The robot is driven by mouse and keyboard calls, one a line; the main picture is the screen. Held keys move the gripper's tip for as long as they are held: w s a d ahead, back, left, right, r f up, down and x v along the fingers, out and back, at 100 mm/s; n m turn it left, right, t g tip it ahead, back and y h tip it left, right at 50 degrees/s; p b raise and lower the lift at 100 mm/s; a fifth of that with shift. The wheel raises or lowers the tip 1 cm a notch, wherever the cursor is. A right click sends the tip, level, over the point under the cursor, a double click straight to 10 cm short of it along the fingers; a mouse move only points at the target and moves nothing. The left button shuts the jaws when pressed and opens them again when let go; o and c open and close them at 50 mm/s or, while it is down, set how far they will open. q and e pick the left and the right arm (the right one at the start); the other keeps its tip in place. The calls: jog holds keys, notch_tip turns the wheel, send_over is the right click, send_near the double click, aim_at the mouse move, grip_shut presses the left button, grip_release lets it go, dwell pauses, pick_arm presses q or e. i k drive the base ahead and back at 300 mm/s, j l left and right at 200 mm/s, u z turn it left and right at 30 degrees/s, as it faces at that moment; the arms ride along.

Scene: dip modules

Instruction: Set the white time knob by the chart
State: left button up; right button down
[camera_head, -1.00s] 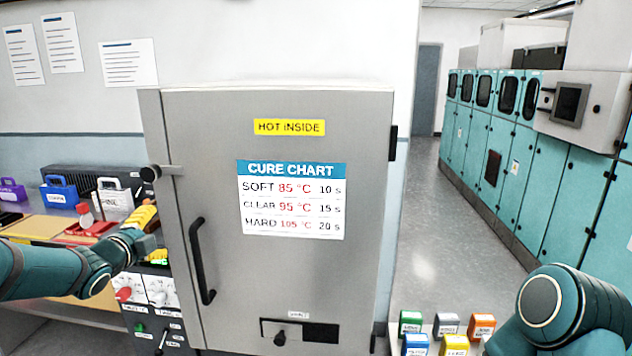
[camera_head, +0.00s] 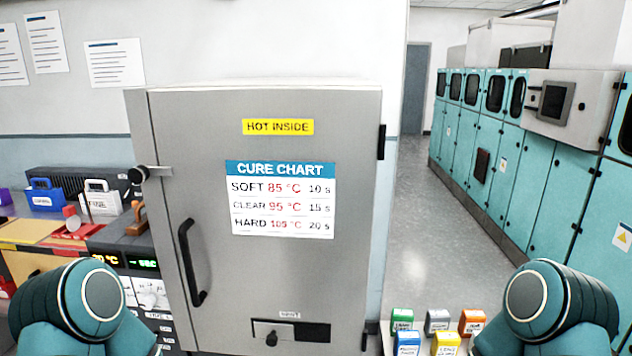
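The cure chart (camera_head: 282,199) on the grey oven door reads soft 85 °C 10 s, clear 95 °C 15 s, hard 105 °C 20 s. The white time knob (camera_head: 150,292) shows on the control panel left of the oven; its pointer setting is too small to read. Above it are an orange display (camera_head: 104,259) ending in °C and a green display (camera_head: 143,263), whose text is unclear. My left arm covers the panel's left part. Both arms are folded low at the bottom corners, and neither gripper shows.
The oven door has a black handle (camera_head: 190,262) and a latch (camera_head: 150,173). A wooden-handled item (camera_head: 137,219) stands above the panel. Several coloured blocks (camera_head: 402,320) stand at lower right. A red item (camera_head: 73,222) and labelled containers (camera_head: 100,202) are at left.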

aim_at(149, 302)
jog(key=u, duration=0.9)
